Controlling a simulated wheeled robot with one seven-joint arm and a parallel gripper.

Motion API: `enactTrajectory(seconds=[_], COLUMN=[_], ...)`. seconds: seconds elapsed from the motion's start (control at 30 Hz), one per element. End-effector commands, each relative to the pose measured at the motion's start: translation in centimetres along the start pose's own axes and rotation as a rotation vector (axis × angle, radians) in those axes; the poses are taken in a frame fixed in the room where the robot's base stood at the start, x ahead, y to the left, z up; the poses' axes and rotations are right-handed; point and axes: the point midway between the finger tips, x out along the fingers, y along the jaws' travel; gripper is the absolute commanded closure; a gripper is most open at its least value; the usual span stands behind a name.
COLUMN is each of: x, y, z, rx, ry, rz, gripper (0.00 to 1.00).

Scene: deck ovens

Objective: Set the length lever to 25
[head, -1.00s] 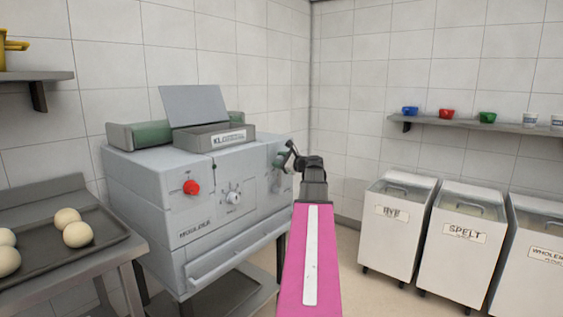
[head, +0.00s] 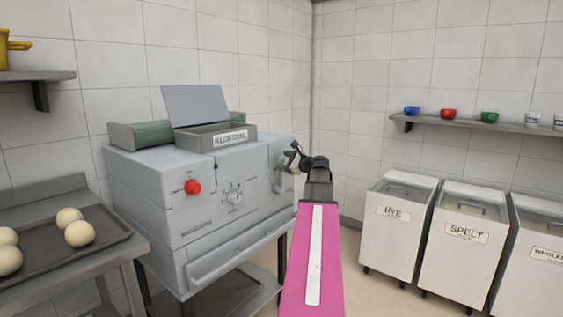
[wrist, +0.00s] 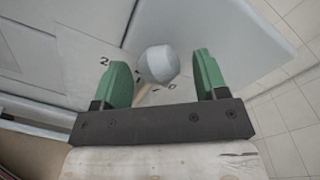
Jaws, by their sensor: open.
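The length lever shows in the wrist view as a pale grey rounded knob (wrist: 159,64) on a light stem, in front of a scale plate with dark marks. A "2" and a "0" can be read there, but not the lever's exact setting. My gripper (wrist: 153,78) is open, with one green finger on each side of the knob and a gap to both. In the head view my gripper (head: 296,158) is at the right part of the grey machine's front (head: 215,160), and the lever is hard to make out.
A tray (head: 105,243) with dough balls is at the left. Flour bins (head: 398,226) stand at the right, with open floor before them.

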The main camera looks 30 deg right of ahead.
Motion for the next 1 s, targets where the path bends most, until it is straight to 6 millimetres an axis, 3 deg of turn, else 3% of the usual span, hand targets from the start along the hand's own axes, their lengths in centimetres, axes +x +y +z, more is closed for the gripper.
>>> enactTrajectory(seconds=[0.2,0.43,0.63,1.0], x=[-4.4,-7.8,-8.9,-8.9], y=[0.1,0.0,0.0,-0.1], z=[0.1,0.0,0.0,0.0], rx=[-0.001,-0.001,-0.002,-0.001], ry=[0.002,0.002,0.001,0.001], rz=[-0.004,-0.003,-0.003,-0.002], gripper=[0.34,0.34,0.34,0.34])
